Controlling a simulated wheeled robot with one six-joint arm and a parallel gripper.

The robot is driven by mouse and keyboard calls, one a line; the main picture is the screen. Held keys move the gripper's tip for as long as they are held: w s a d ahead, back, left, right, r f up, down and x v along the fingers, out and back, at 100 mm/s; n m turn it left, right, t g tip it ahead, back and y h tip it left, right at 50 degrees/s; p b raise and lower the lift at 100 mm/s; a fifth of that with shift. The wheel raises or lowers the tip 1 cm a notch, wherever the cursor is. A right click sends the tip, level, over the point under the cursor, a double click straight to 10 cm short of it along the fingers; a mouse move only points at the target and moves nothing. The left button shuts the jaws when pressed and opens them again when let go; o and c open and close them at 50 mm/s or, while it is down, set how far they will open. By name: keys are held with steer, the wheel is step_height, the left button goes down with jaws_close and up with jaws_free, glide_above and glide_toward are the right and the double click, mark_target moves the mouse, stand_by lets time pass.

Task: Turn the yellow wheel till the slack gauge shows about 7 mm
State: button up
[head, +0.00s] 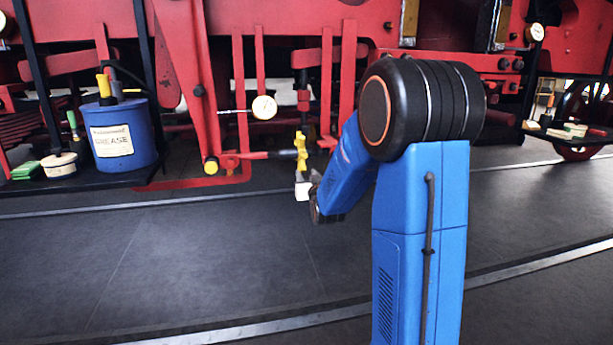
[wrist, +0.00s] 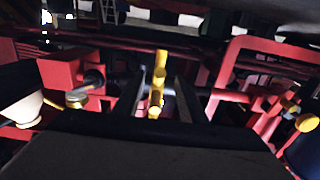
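The yellow wheel (head: 301,150) is seen edge-on in the head view, on a red rod low on the red machine frame. It stands upright in the middle of the wrist view (wrist: 158,85). A small white-faced dial (head: 264,107), probably the slack gauge, sits above and left of the wheel; its reading is too small to make out. My gripper (head: 303,188) is just below the wheel in the head view, partly hidden by my blue arm. In the wrist view its two dark fingers (wrist: 161,92) stand apart on either side of the wheel, with gaps showing.
A blue grease bucket (head: 122,132) stands at the left beside a green block (head: 26,170) and a small tin (head: 59,165). Red rods and bars surround the wheel closely. The dark floor (head: 200,250) in front is clear. Another dial (head: 535,32) hangs at the upper right.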

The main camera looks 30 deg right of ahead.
mark_target(304, 156)
steer(key=shift+r, duration=0.1)
steer(key=r, duration=0.2)
steer(key=s+r, duration=0.1)
steer(key=r, duration=0.3)
steer(key=shift+s+a, duration=0.2)
steer(key=shift+s, duration=0.05)
steer(key=shift+x, duration=2.9)
steer(key=shift+f, duration=0.1)
jaws_close()
steer(key=shift+f, duration=0.15)
